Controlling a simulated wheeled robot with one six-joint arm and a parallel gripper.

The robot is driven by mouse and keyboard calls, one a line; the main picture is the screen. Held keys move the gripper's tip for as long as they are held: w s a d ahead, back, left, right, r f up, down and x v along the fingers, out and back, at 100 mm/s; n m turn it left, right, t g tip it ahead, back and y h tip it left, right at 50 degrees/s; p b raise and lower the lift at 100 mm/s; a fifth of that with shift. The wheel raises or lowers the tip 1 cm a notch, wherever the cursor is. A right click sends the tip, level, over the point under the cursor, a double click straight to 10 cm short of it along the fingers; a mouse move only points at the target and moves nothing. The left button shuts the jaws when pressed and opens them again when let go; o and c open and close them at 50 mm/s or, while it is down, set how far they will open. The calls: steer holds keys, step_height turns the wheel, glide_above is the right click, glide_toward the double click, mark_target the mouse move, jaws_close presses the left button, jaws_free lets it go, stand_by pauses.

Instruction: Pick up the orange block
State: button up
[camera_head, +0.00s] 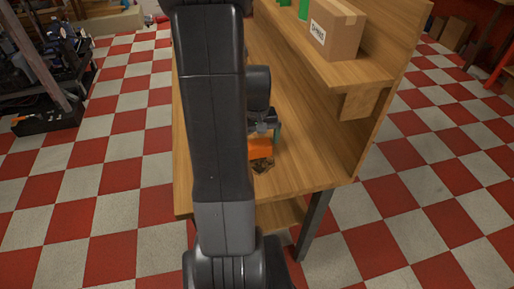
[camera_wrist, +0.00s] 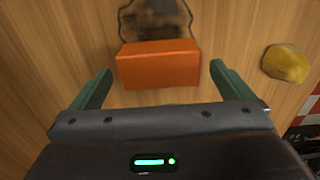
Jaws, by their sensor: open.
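The orange block (camera_wrist: 158,65) lies on the wooden bench in the wrist view, in front of my gripper and roughly centred between its two green fingers. My gripper (camera_wrist: 155,85) is open and empty, with a finger on each side of the block and a gap to each. In the head view the orange block (camera_head: 261,147) shows partly, beside my dark arm, which hides much of the bench. One green finger of my gripper (camera_head: 276,132) shows just behind the block there.
The wooden bench (camera_head: 310,160) has a raised shelf holding a cardboard box (camera_head: 335,30) and green items. A yellow lump (camera_wrist: 286,64) lies right of the block. Red and white checkered floor surrounds the bench.

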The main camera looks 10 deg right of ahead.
steer(key=shift+f, duration=1.45)
steer(key=c, duration=0.9)
steer(key=shift+r, duration=0.1)
steer(key=shift+c, duration=0.2)
